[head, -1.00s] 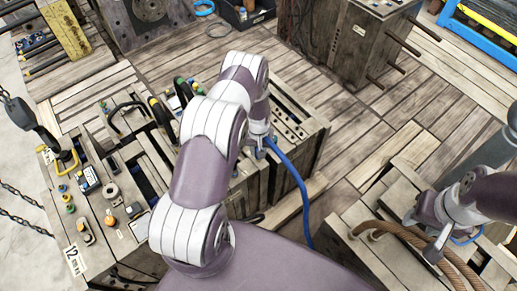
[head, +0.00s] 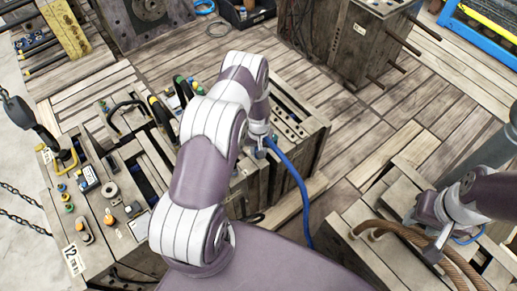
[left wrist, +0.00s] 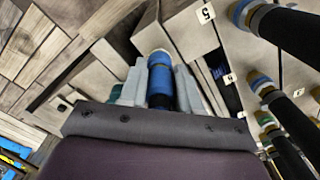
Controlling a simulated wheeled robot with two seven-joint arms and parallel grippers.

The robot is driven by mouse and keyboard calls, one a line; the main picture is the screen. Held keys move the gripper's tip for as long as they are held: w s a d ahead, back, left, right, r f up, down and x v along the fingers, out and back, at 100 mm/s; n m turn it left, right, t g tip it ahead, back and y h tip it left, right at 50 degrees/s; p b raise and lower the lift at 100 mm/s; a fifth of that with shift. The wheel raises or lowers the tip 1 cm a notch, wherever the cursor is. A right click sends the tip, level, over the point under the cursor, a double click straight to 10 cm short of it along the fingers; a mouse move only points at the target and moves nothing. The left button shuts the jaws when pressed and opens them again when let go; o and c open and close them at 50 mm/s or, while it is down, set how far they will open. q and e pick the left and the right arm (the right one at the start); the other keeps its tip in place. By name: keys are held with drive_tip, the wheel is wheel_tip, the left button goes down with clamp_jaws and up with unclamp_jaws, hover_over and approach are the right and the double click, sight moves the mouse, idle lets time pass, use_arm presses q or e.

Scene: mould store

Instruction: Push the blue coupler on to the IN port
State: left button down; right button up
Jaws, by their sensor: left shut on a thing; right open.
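My left gripper (left wrist: 160,90) is shut on the blue coupler (left wrist: 160,72), which has a pale end and sits between the two grey fingers in the left wrist view. In the head view, my left arm largely hides this gripper and the coupler; a blue hose (head: 298,185) hangs down from there beside the wooden block. The IN port cannot be made out, and whether the coupler touches it cannot be told. My right gripper (head: 424,233) is at the right, open, over the wooden crates beside brown hoses.
A wooden mould block (head: 95,235) with coloured fittings stands at the left. Black hoses with coloured collars (left wrist: 270,95) and number tags (left wrist: 206,13) lie right of the coupler. Brown hoses (head: 400,232) lie near my right gripper. Plank floor (head: 345,130) is clear in the middle.

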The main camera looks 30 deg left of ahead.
use_arm(q)
drive_tip(key=shift+f+b, duration=0.15)
drive_tip(key=shift+b, duration=0.15)
idle(0.5)
drive_tip(key=c, duration=0.7)
unclamp_jaws()
